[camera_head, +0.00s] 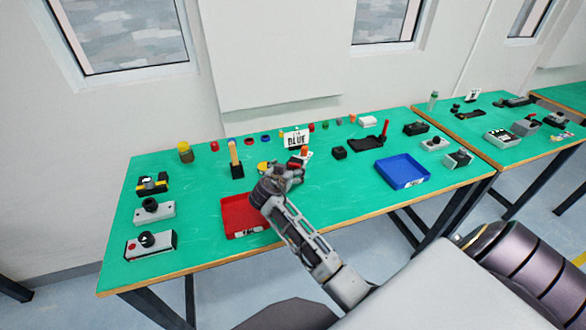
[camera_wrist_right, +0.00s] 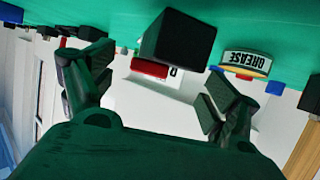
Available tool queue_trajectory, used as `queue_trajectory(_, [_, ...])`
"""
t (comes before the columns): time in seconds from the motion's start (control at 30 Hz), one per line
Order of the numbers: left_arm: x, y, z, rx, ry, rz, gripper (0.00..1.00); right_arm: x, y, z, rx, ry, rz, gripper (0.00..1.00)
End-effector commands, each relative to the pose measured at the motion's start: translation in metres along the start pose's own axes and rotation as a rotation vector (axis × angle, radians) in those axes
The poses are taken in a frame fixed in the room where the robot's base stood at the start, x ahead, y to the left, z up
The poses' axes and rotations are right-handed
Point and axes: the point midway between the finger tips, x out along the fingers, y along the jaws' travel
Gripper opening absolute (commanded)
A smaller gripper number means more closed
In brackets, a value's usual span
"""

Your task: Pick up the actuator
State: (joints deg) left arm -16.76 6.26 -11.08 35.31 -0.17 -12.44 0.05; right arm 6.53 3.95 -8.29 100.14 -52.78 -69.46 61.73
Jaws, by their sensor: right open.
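My right gripper (camera_head: 290,170) is over the middle of the green table, just behind and right of the red tray. In the right wrist view, which is upside down, its two fingers (camera_wrist_right: 158,95) stand wide apart with nothing between them. A black block (camera_wrist_right: 178,40) is ahead of the gap, on the green tabletop. In the head view a small black block (camera_head: 339,153) sits to the right of the gripper; I cannot tell whether it is the same one. No part is clearly marked as the actuator. My left gripper is not in view.
A red tray (camera_head: 229,217) is at the front, a blue tray (camera_head: 402,171) to the right. A black stand with a brush (camera_head: 236,168) is left of the gripper. Grey control boxes (camera_head: 151,244) line the left end.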

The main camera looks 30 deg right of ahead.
Motion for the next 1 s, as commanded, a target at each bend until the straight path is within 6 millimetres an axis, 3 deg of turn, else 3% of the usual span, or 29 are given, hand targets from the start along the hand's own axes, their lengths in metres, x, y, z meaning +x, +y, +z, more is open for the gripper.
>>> queue_trajectory(0.4, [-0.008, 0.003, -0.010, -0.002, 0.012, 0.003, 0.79, 0.037, 0.001, -0.004, -0.001, 0.001, 0.001, 0.88])
queue_trajectory(0.93, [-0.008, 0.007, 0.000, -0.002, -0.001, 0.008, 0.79, 0.040, 0.001, -0.003, 0.000, 0.000, 0.000, 0.88])
queue_trajectory(1.0, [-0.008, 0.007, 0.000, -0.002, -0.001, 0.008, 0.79, 0.040, 0.001, -0.003, 0.000, 0.000, 0.000, 0.80])
